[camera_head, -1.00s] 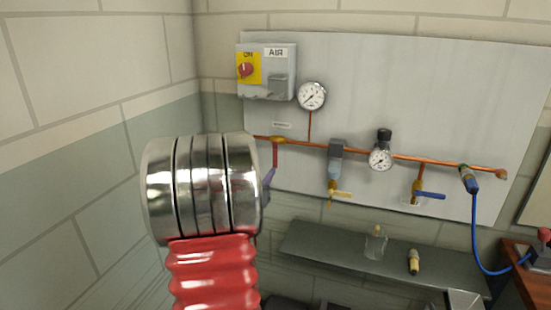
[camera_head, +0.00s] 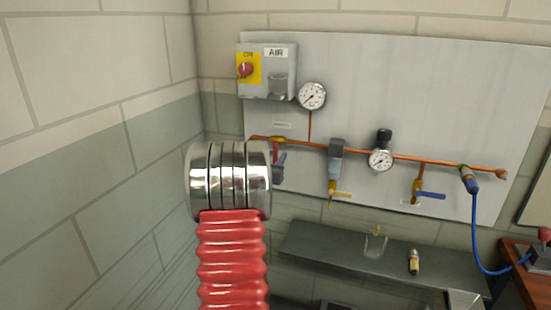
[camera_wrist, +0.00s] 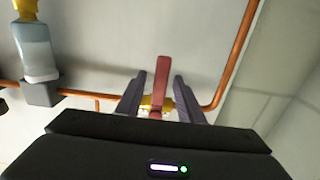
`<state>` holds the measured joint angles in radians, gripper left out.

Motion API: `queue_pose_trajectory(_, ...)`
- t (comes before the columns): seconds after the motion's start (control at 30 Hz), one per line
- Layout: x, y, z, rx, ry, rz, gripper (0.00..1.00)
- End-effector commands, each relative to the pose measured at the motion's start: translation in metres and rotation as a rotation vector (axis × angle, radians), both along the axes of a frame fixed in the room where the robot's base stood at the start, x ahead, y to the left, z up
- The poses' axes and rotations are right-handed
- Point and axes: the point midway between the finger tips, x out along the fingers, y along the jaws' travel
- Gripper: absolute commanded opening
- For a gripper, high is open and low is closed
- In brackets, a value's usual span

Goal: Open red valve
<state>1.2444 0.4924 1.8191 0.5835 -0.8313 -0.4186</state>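In the wrist view the red valve handle (camera_wrist: 161,78) stands between the two dark fingers of my gripper (camera_wrist: 158,88). The fingers are apart, with a gap on each side of the handle, so the gripper is open around it. The brass valve body (camera_wrist: 147,101) shows behind the handle, on the copper pipe. In the head view my gripper (camera_head: 280,166) is at the left end of the pipe, mostly hidden behind my own arm. A bit of the red handle (camera_head: 275,147) shows there.
The copper pipe (camera_head: 350,152) runs along a grey wall panel (camera_head: 430,90). To the right are a yellow-handled valve (camera_head: 342,194), a gauge (camera_head: 381,160) and a blue-handled valve (camera_head: 430,195). A switch box (camera_head: 268,72) hangs above. A dark shelf (camera_head: 330,250) lies below.

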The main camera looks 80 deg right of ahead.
Motion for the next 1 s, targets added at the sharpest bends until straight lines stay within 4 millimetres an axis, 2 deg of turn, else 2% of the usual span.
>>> queue_pose_trajectory(0.27,-0.0005,-0.0008,-0.0003,0.0,0.0,0.0,0.34)
queue_pose_trajectory(0.73,-0.0003,-0.0005,-0.0002,0.0,0.0,0.0,0.01)
queue_pose_trajectory(1.0,-0.0002,-0.0005,-0.0002,0.0,0.0,0.0,0.0)
